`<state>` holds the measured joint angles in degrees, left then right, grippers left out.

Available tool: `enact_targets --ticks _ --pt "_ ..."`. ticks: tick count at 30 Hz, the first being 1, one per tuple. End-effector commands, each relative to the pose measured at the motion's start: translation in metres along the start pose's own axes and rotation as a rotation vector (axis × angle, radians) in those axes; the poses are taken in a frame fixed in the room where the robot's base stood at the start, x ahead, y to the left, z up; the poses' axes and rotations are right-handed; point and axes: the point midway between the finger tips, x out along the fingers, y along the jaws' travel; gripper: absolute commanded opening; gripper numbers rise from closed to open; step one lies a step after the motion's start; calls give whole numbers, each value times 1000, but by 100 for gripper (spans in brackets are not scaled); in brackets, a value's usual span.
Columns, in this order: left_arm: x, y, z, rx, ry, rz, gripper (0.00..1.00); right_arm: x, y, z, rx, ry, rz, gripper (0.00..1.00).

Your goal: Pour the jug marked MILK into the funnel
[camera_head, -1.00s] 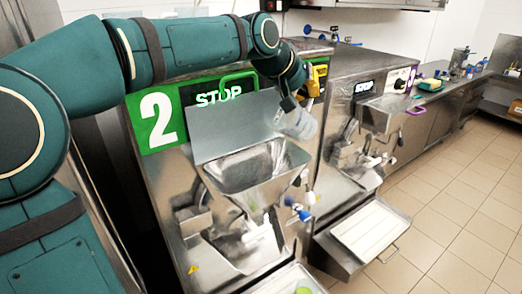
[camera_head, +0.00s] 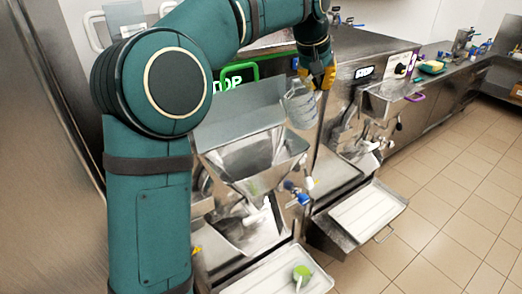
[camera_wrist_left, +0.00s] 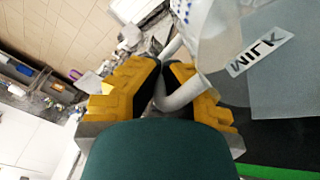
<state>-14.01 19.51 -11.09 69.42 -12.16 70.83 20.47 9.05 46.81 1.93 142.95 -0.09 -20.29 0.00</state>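The jug marked MILK (camera_head: 298,104) is clear and hangs slightly tilted beside the upper right rim of the funnel. In the left wrist view the jug (camera_wrist_left: 222,42) shows its MILK label and white handle (camera_wrist_left: 182,92). My left gripper (camera_head: 323,76) has yellow fingers, and in its wrist view they (camera_wrist_left: 163,90) are shut around that handle. The steel funnel (camera_head: 238,162) is a wide open hopper on the front of the nearer machine, left of and below the jug. No stream of milk shows. My right gripper is out of view.
A raised steel plate (camera_head: 238,112) stands behind the funnel, with a green handle (camera_head: 240,76) above it. A second machine (camera_head: 372,100) stands close on the right. White trays (camera_head: 355,218) jut out low in front. Another clear jug (camera_head: 122,20) is at the back left.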

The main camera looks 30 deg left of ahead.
Motion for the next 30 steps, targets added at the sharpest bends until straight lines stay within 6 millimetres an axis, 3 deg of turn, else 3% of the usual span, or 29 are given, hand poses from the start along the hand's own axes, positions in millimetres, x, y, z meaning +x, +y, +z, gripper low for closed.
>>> enact_targets --ticks 4,30 --pt "14 4 -4 4 -63 -42 0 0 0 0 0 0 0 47" --pt "45 19 -14 32 -320 -207 0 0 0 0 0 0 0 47"
